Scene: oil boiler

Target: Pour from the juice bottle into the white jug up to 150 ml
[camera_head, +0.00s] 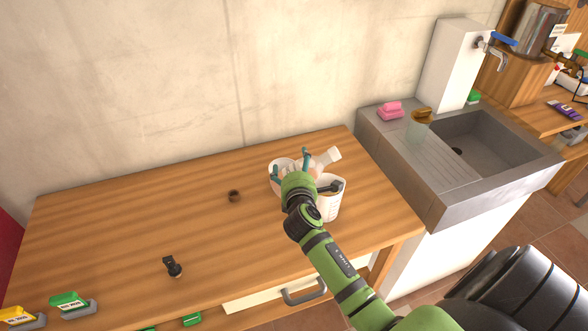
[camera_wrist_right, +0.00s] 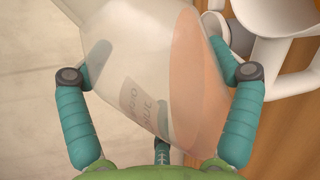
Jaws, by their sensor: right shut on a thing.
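My right gripper (camera_head: 308,160) is shut on the juice bottle (camera_head: 322,162), a pale see-through bottle with peach-coloured juice. It holds the bottle tilted, its pale neck pointing up and right in the head view. In the right wrist view the gripper (camera_wrist_right: 160,75) has a finger on each side of the bottle (camera_wrist_right: 150,60), with the juice lying along its right side. The white jug (camera_head: 329,207), with markings on its wall, stands on the table right beside the gripper. Its fill level cannot be read. The left gripper is out of view.
The wooden table (camera_head: 130,225) is mostly clear on the left. A small brown round piece (camera_head: 234,196) and a black piece (camera_head: 172,266) lie there. Green and yellow labelled boxes sit at the front left. A grey sink (camera_head: 480,150) with a pink sponge (camera_head: 390,111) is right.

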